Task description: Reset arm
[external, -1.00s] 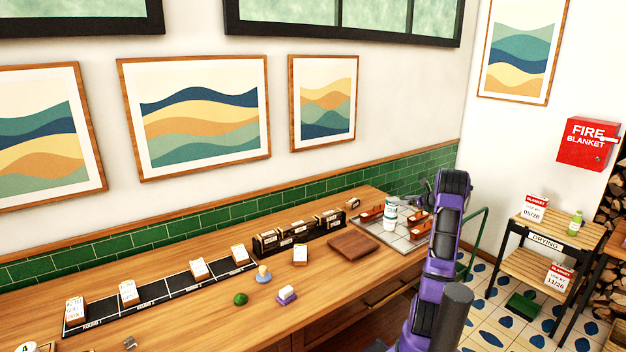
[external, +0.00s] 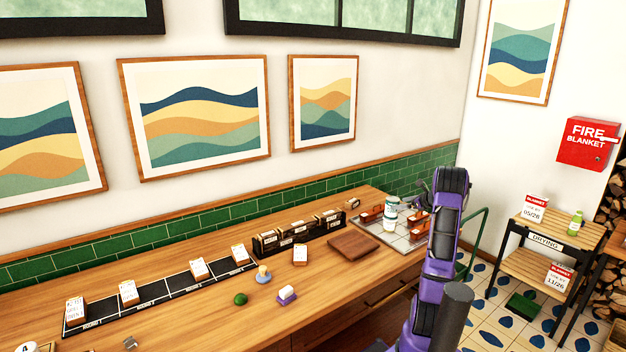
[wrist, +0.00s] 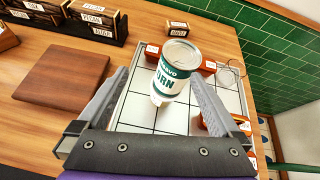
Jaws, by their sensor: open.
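My gripper (wrist: 158,78) is open in the wrist view, with its two grey fingers spread apart. A white and green can with a label ending in "ORN" (wrist: 168,88) shows between and beyond the fingertips. I see no finger closed on it. The can (external: 391,207) also shows in the external view, over the tiled tray at the counter's right end. My purple and black arm (external: 444,240) stands at the right in that view and mostly hides my gripper.
Red-brown blocks (wrist: 212,122) lie on the white tiled tray (wrist: 138,112), with a wire item (wrist: 230,72) nearby. A brown board (wrist: 62,76) and a black rack of labelled blocks (external: 298,234) are to the left. A slatted drying stand (external: 545,260) is at the right.

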